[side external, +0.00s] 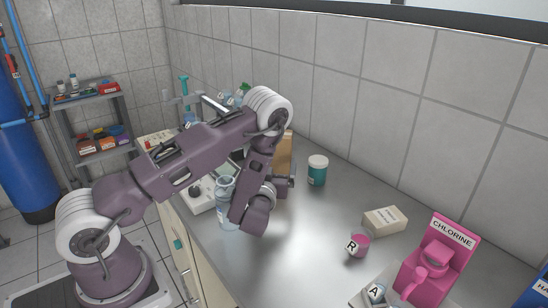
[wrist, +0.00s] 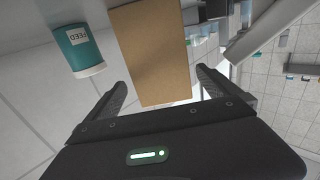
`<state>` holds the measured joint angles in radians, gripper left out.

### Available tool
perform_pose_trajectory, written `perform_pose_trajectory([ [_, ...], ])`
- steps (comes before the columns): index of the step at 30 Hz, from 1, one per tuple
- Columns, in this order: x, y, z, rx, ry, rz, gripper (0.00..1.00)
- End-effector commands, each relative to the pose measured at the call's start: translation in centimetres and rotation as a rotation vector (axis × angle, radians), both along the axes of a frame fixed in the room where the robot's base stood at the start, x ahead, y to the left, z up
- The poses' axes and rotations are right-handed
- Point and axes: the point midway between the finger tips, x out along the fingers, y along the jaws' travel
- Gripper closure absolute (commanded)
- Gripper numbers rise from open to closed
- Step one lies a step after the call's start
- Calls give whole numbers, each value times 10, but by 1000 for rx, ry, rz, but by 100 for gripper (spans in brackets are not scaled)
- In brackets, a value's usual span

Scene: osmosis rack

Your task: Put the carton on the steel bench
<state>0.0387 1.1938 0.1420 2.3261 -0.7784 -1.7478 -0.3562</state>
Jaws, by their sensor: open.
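A brown carton (wrist: 150,55) fills the upper middle of the wrist view, between the two fingers of my open gripper (wrist: 161,82). Whether either finger touches it is unclear. In the side view the carton (side external: 286,152) shows as a tan strip behind my gripper (side external: 287,183), near the tiled wall. My wrist hides most of it there, so I cannot see whether its base rests on the bench. The steel bench (side external: 310,245) stretches below and to the right of my gripper.
A teal jar with a white lid (side external: 317,170) stands right of the carton. A clear bottle (side external: 225,200) stands close to my wrist on the left. A cream box (side external: 384,220), pink cup (side external: 358,245) and pink chlorine stand (side external: 436,265) are farther right. The bench middle is clear.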

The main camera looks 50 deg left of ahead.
Motion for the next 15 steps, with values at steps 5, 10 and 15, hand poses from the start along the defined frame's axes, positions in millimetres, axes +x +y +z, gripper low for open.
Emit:
perform_pose_trajectory([
  [5,-9,-12,3,-23,0,3,0],
  [10,12,-28,34,-273,40,-9,0],
  [15,12,-97,97,-588,204,-198,0],
])
